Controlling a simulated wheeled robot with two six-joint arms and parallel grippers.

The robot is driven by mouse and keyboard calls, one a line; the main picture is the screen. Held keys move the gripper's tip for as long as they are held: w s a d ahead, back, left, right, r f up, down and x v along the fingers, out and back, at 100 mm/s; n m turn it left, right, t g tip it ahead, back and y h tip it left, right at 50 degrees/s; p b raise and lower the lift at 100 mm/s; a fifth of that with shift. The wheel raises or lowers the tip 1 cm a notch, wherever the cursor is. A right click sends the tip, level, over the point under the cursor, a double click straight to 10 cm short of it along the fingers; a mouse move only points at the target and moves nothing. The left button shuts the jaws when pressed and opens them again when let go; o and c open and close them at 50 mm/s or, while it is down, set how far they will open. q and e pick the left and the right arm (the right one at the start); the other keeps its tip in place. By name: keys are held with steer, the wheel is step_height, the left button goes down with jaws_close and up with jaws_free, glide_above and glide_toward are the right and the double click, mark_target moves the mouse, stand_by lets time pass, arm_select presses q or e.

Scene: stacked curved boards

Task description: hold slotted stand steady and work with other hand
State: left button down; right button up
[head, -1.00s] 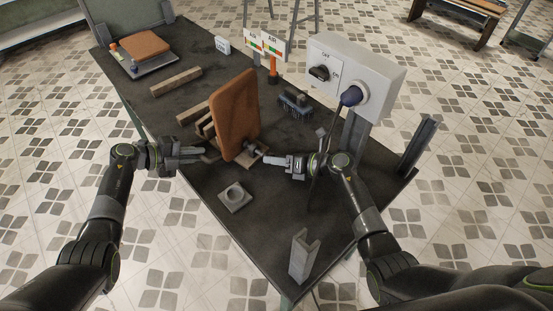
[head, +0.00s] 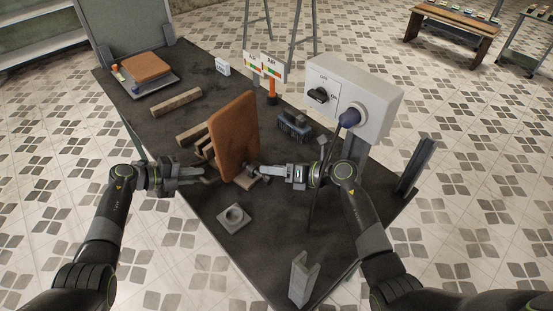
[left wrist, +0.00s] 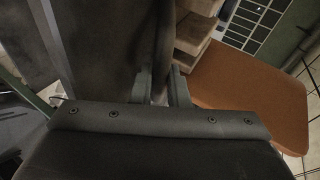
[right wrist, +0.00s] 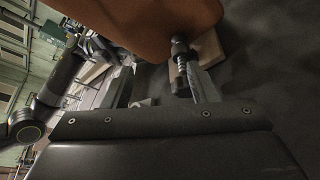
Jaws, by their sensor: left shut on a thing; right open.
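The slotted stand (head: 203,147) is pale wood on the dark table, with a brown curved board (head: 233,132) upright in it. My left gripper (head: 207,174) is shut at the stand's near left side; its contact point is hard to make out. The left wrist view shows its fingers (left wrist: 162,88) close together beside the stand (left wrist: 195,35) and board (left wrist: 250,95). My right gripper (head: 259,170) is open at the stand's right side. In the right wrist view its fingers (right wrist: 165,88) are apart, with a springed metal plunger (right wrist: 180,60) close to the right finger.
A grey block with a round socket (head: 235,217) lies in front of the stand. Wooden bars (head: 176,102) and another board (head: 147,67) lie behind. A switch box (head: 350,95) with a hanging cable stands right, near my right arm. A grey bracket (head: 300,278) stands at the front edge.

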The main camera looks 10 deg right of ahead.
step_height(320, 180, up, 5)
stand_by(0.3)
steer(key=shift+d+f, duration=0.1)
steer(key=n+t+h, duration=0.2)
steer(key=n+h, duration=0.1)
steer(key=n, duration=0.3)
glide_toward(271, 181)
steer(key=shift+s+d+r, duration=0.3)
steer(key=shift+s+r, duration=0.55)
steer(key=shift+s, duration=0.05)
steer(key=shift+s+d+f+t+h, duration=0.15)
steer(key=shift+s+d+t+h, duration=0.05)
steer(key=shift+s+t+h, duration=0.1)
steer(key=x, duration=1.1)
steer(key=shift+w+a+f, duration=0.15)
steer(key=shift+w, duration=0.1)
